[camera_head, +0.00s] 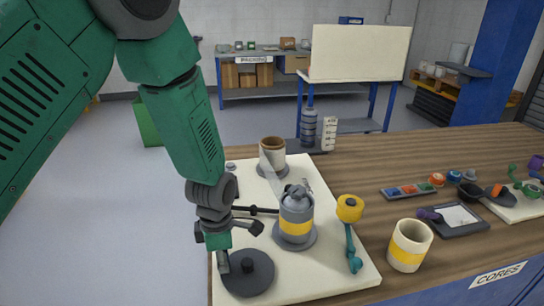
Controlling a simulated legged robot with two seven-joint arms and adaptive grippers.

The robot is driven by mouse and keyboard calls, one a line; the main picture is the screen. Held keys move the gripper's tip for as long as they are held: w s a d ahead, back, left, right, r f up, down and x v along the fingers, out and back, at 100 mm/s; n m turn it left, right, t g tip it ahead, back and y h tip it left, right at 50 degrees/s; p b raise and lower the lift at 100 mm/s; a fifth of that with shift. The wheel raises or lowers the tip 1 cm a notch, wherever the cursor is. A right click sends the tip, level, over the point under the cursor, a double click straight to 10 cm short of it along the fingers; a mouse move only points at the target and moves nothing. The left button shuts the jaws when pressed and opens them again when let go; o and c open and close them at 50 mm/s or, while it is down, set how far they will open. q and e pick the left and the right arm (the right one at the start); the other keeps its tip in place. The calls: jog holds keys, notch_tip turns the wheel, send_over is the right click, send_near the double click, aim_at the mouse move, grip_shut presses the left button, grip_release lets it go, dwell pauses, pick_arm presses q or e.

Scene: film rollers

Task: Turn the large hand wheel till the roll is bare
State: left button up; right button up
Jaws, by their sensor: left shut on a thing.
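The dark round disc (262,279), which looks like the large hand wheel, lies flat at the near left corner of a cream board (330,285). My left gripper (224,262) points down at its left edge and is shut. It appears to be on the hand wheel, but the exact contact is too small to tell. A grey roller with a yellow band (295,226) stands upright on the board. Behind it stands a cream roll with a brown top (272,158), and a pale see-through film strip seems to run between them. My right gripper is not in view.
A yellow knob on a teal crank (350,208) is at the board's right side. A cream cup with a yellow band (409,246) stands right of the board. A small tray of coloured pieces (412,191) and a dark tray (455,219) lie farther right on the wooden table (440,150).

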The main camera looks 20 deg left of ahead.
pick_arm(q)
jog(key=shift+s+d+r+p, duration=0.25)
jog(key=shift+s+d+p, duration=0.2)
jog(key=shift+s+d, duration=0.3)
jog(key=shift+s, duration=0.15)
